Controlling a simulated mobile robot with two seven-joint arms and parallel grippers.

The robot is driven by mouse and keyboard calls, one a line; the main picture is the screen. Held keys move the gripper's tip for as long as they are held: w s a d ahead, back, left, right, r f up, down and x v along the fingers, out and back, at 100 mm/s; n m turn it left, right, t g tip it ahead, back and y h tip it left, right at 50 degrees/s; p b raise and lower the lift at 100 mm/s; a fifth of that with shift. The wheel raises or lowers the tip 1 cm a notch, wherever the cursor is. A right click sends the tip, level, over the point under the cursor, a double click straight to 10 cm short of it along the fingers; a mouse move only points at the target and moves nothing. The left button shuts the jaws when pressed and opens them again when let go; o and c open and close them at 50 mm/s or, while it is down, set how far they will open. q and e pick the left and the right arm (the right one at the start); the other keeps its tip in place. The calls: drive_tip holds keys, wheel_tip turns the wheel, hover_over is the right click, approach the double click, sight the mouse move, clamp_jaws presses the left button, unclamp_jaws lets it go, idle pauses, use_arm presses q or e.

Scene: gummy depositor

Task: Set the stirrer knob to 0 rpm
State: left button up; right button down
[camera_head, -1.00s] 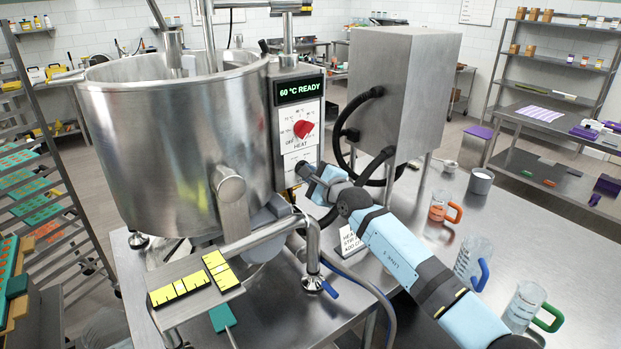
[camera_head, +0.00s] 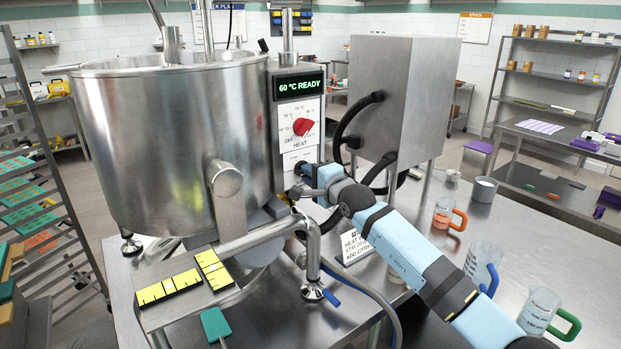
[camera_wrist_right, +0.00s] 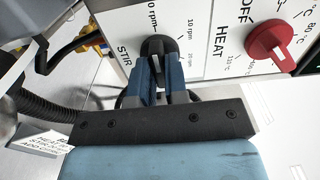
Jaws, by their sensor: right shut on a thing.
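The black stirrer knob (camera_wrist_right: 157,46) sits on the white panel beside the word STIR in the right wrist view. My right gripper (camera_wrist_right: 161,72) has its two blue-grey fingers closed around this knob. Printed rpm marks stand around it, with 10 rpm and 20 rpm readable to its right. The fingers cover much of the knob, so I cannot tell its exact setting. In the head view my right gripper (camera_head: 301,183) is at the lower part of the control panel and hides the knob. My left gripper is in neither view.
The red heat knob (camera_head: 303,127) is above the stirrer knob, under a display (camera_head: 299,87) reading 60 °C READY. The steel kettle (camera_head: 170,140) stands to the left. Black hoses (camera_head: 343,130) and a steel box (camera_head: 400,95) are to the right. Jugs (camera_head: 483,262) stand at right.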

idle(0.3)
drive_tip(key=c, duration=1.1)
unclamp_jaws()
drive_tip(key=shift+c, duration=0.2)
drive_tip(key=b+v, duration=0.2)
drive_tip(key=v, duration=1.2)
